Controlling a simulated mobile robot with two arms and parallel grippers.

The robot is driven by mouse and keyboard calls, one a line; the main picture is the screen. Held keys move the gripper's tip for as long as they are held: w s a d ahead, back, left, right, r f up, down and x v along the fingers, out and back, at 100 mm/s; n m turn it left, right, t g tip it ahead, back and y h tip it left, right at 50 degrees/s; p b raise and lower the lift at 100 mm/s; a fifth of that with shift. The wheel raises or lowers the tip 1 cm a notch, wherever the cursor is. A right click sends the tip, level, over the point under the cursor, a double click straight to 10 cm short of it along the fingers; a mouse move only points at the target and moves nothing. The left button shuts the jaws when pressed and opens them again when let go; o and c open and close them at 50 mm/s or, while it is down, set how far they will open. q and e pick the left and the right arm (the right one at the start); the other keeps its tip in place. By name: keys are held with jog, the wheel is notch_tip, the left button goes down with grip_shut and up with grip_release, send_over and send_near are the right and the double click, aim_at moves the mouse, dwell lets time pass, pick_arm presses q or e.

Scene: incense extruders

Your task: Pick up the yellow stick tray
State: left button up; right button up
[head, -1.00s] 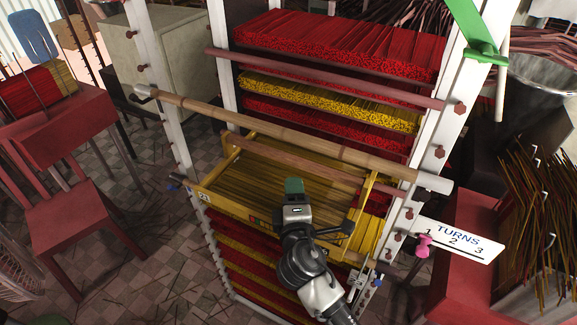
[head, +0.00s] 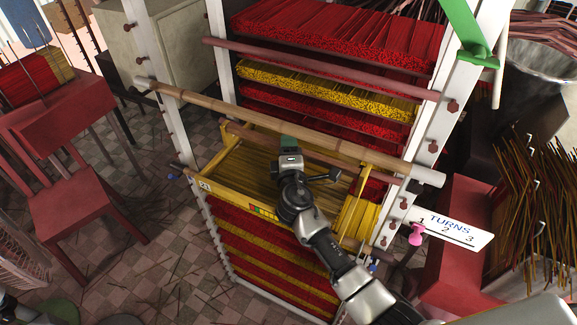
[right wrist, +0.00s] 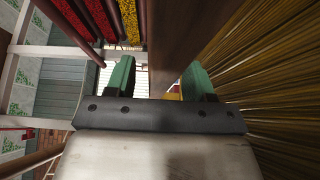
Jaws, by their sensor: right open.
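The yellow stick tray (head: 228,199) sits partway out of the tall white-posted rack in the head view. It has a yellow frame and is filled with thin yellowish sticks. My right gripper (head: 289,146) is over the tray's middle, near a wooden crossbar, and its arm covers part of the tray's front edge. In the right wrist view its two green fingers (right wrist: 160,80) are apart, with sticks (right wrist: 265,100) filling the right side. A brown bar or board passes near the right finger; contact cannot be told. My left gripper is not in view.
The rack holds layers of red and yellow sticks (head: 335,35) above and below. A bamboo pole (head: 270,125) crosses its front above the tray. A white TURNS sign (head: 450,228) projects at right.

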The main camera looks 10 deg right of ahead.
jog(key=shift+w, duration=0.35)
jog(key=shift+c, duration=0.3)
grip_shut()
jog(key=shift+d+r, duration=0.1)
